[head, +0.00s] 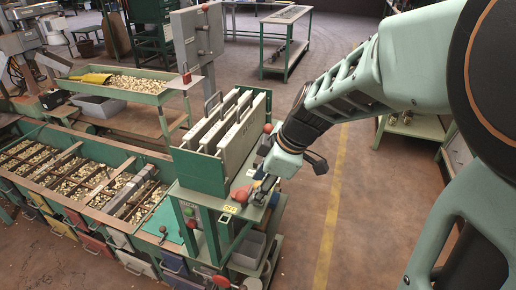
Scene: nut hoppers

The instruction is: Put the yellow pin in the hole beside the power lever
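My gripper (264,190) points down at the right end of the green machine's top (229,198), close to a red part (241,193). At this size I cannot tell whether its fingers are open or closed on anything. I cannot make out the yellow pin or the hole with certainty. A yellow plate marked OFF (230,209) is on the machine's front edge, left of my gripper. A red-ended handle (221,282) shows lower down; I cannot tell whether it is the power lever.
Upright pale plates (237,135) stand in the green machine left of my gripper. A compartmented hopper (80,178) of nuts is at left, with a raised nut tray (118,82) behind. A grey box (198,35) stands on a post.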

